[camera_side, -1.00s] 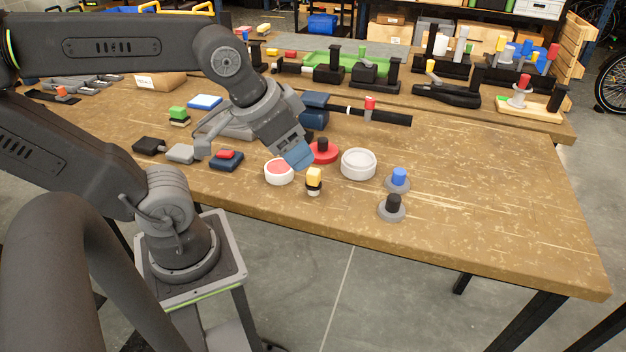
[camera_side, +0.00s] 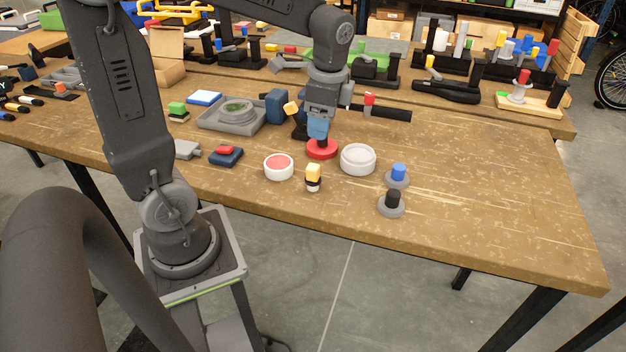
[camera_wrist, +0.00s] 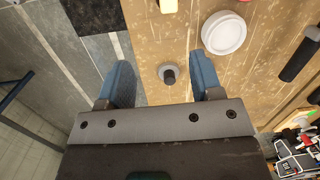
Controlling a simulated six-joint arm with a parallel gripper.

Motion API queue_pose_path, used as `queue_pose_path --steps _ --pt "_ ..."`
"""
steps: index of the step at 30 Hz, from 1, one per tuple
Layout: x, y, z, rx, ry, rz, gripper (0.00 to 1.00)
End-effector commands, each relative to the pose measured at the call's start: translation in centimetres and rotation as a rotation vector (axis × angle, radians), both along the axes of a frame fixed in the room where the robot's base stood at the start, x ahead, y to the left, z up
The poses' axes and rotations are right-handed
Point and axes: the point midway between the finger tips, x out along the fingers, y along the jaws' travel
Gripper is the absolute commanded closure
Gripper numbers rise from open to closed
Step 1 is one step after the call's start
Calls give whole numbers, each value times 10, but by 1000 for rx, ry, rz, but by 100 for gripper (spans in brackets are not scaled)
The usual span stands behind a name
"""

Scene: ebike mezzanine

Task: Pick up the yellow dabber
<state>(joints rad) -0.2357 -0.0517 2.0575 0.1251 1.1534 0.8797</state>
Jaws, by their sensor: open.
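The yellow dabber (camera_side: 313,174) stands upright near the front edge of the table in the side view, with a yellow top on a dark and white lower part. A yellow piece, apparently the dabber (camera_wrist: 168,5), is cut off at the top edge of the wrist view. My gripper (camera_side: 318,132) points down and is farther back than the dabber, in line with a red disc with a dark knob (camera_side: 322,150). In the wrist view its blue fingers (camera_wrist: 162,80) are spread, with nothing held between them.
A white-rimmed red pot (camera_side: 278,166) is left of the dabber. A white round dish (camera_side: 358,159) is to its right. A blue-knobbed disc (camera_side: 398,175) and a black-knobbed disc (camera_side: 391,203) stand farther right; the black-knobbed one shows in the wrist view (camera_wrist: 168,74). The table's right side is clear.

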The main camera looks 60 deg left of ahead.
Motion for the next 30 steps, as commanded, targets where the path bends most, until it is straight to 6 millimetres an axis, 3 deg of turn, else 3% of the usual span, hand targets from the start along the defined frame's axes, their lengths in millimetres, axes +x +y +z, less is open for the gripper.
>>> queue_pose_path --steps 8,18,26,30 --pt "9 16 -22 -9 80 -87 40" --pt "2 23 -83 -10 80 -86 40" --pt "0 25 -102 -9 78 -85 40" --pt "-1 30 -121 -10 80 -84 40"
